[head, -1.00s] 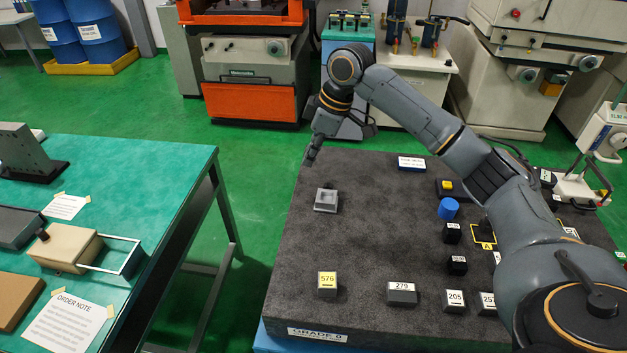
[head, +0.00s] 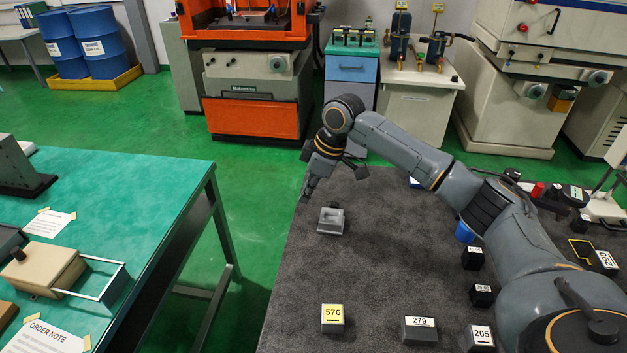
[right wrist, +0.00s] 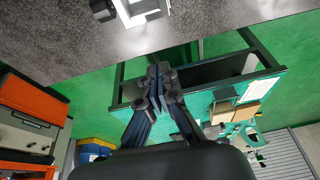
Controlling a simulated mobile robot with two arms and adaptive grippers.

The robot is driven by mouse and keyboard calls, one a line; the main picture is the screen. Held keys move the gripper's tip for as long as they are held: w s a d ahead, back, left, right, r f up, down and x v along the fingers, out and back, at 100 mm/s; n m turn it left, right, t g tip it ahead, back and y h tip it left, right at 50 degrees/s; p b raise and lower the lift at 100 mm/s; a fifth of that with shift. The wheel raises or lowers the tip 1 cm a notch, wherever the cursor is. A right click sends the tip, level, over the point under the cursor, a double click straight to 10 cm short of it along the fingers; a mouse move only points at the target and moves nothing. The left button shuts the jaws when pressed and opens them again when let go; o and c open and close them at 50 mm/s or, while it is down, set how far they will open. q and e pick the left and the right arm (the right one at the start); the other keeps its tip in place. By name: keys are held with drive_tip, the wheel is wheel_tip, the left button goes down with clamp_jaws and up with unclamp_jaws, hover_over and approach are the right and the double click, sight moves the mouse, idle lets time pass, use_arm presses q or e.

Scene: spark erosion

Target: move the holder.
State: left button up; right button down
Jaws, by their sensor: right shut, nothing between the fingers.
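A small grey block with a recess, which looks like the holder (head: 331,221), sits on the dark granite plate (head: 285,290) near its far left part. In the right wrist view the holder (right wrist: 140,12) shows at the top edge, partly cut off. My right gripper (head: 307,196) points down just left of and behind the holder, near the plate's left edge. It is shut and empty, and seems apart from the holder. In the right wrist view the gripper's fingertips (right wrist: 155,98) are together. My left gripper is not in view.
Blocks labelled 576 (head: 332,318), 279 (head: 419,330) and 205 (head: 480,338) stand along the plate's front. A blue cylinder (head: 465,232) and dark blocks lie near my right arm. A green table (head: 150,190) with a beige box (head: 45,272) is at left, across a gap.

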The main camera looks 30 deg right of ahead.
sight(332, 217)
drive_tip(key=x, duration=0.4)
drive_tip(key=shift+p, duration=0.35)
drive_tip(key=s+d+p, duration=0.1)
drive_tip(key=d, duration=0.1)
drive_tip(key=shift+s+d+f, duration=0.25)
drive_tip(key=shift+s+d+p, duration=0.35)
drive_tip(key=shift+s+p, duration=0.05)
drive_tip(key=shift+w+f, duration=0.1)
drive_tip(key=shift+w, duration=0.05)
